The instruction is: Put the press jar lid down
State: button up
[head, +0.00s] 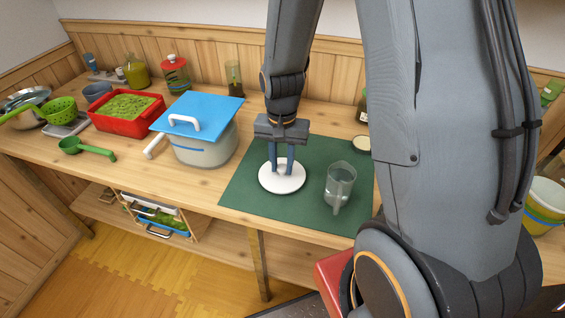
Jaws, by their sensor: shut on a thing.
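A round white lid (282,188) is at the left part of the green mat (247,192). My gripper (282,167) points straight down over the lid, its two blue fingers shut at the lid's centre. A clear measuring jug (339,184) stands on the mat to the right of the lid.
A crock with a blue board (201,113) on top stands left of the mat. A red tray (128,109) of green pieces, a green scoop (88,147) and several jars are further left and back. A small pale disc (361,144) lies at the mat's back right. The mat's front is clear.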

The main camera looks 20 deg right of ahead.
aim_at(283, 169)
jog(key=shift+f, duration=0.15)
jog(key=o, duration=1)
jog(key=shift+o, duration=0.2)
notch_tip(283, 169, up, 12)
jog(key=b, duration=0.2)
jog(key=s+f+n, duration=0.2)
jog(key=s+n, duration=0.4)
jog(key=s, duration=0.3)
jog(key=shift+s+f+n+t, duration=0.2)
jog(key=shift+f+n+t, duration=0.1)
jog(key=shift+f+t, duration=0.1)
